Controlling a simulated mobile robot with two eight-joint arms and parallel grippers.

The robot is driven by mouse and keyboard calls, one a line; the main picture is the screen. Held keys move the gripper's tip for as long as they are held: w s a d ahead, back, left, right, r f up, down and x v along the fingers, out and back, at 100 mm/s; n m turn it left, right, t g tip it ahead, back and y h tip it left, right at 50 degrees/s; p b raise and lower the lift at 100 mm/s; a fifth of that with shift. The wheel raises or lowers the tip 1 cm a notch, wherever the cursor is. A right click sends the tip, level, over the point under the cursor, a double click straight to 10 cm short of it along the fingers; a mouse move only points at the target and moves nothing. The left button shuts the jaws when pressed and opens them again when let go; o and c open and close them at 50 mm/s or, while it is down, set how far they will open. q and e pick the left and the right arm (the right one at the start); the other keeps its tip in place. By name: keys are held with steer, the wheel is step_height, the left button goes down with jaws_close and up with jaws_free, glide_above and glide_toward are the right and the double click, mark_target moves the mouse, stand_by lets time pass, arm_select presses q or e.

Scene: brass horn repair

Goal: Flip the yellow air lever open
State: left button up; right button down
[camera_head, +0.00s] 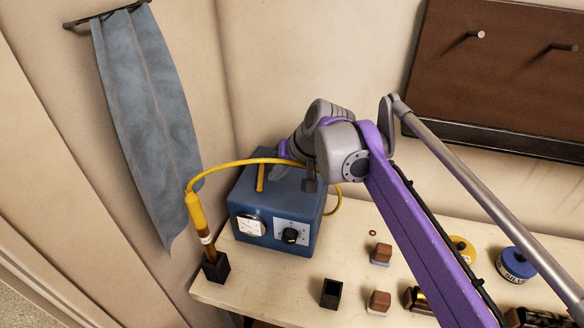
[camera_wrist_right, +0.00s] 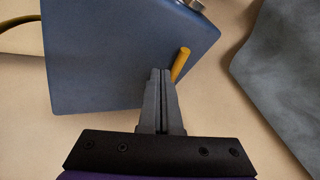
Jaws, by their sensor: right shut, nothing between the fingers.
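The yellow air lever (camera_head: 261,177) is a short rod on top of the blue box (camera_head: 256,207), toward its left side. It also shows in the wrist view (camera_wrist_right: 181,64), slanting just right of my fingertips. My right gripper (camera_head: 276,173) is over the top of the box, just right of the lever. In the wrist view its fingers (camera_wrist_right: 161,72) are shut together with nothing between them. The fingertips are very close to the lever; I cannot tell whether they touch it. The lower end of the lever is partly hidden by a finger in the wrist view. My left gripper is not in view.
A yellow hose (camera_head: 240,161) arches behind the lever to a torch (camera_head: 200,222) in a black holder (camera_head: 215,268). A blue-grey cloth (camera_head: 146,115) hangs at the left. Small blocks, an empty black cup (camera_head: 331,293) and tins share the bench (camera_head: 270,285). Bare bench lies before the box.

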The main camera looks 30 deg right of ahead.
steer(key=shift+w+a+f, duration=0.15)
steer(key=shift+w+a, duration=0.15)
steer(key=shift+a, duration=0.2)
steer(key=shift+w+a+p, duration=0.3)
steer(key=shift+a+p, duration=0.1)
steer(key=shift+a, duration=0.25)
steer(key=shift+a+p, duration=0.2)
steer(key=shift+p, duration=0.1)
steer(key=shift+d, duration=0.1)
steer(key=shift+d, duration=0.2)
